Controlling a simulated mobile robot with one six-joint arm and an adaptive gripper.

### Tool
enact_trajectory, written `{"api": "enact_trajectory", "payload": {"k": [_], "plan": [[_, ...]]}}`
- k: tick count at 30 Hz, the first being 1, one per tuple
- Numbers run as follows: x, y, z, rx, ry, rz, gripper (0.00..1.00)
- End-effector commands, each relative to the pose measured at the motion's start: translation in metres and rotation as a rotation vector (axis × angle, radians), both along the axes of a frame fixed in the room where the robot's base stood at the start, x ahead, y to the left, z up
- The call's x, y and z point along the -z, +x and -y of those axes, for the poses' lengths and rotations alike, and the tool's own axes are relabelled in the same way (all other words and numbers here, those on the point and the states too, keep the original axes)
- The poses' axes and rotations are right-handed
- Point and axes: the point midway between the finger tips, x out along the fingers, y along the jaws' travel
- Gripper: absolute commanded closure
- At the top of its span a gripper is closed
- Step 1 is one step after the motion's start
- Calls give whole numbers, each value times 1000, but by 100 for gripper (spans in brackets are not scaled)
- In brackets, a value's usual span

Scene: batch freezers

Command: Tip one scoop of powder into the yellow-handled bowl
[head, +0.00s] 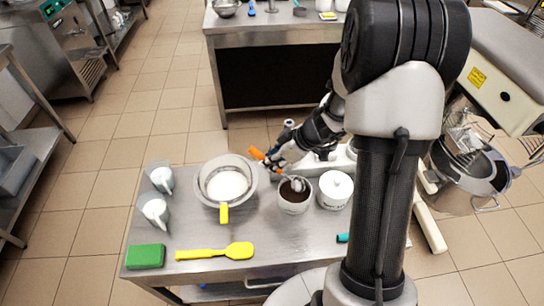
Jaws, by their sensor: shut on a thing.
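The yellow-handled bowl (243,169) is a round metal bowl on the steel table, with its yellow handle pointing toward the front. White contents show inside it. My gripper (277,160) is behind and between the bowl and the tub, shut on an orange-handled scoop (256,153). The scoop's metal head is at the mouth of the powder tub; I cannot tell how deep it sits or whether it holds powder. My arm hides part of the table's right side.
A lidded white tub (335,193) stands right of the powder tub. Two jugs (161,180) (155,212) stand left of the bowl. A green sponge (145,256) and a yellow spatula (216,252) lie along the front. A large metal pot (468,180) is at the right.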

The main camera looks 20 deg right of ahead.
Motion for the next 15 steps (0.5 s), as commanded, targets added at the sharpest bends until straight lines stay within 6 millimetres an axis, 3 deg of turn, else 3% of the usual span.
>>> {"api": "enact_trajectory", "payload": {"k": [15], "plan": [[38, -5, 4, 2, 1, -3, 100]]}}
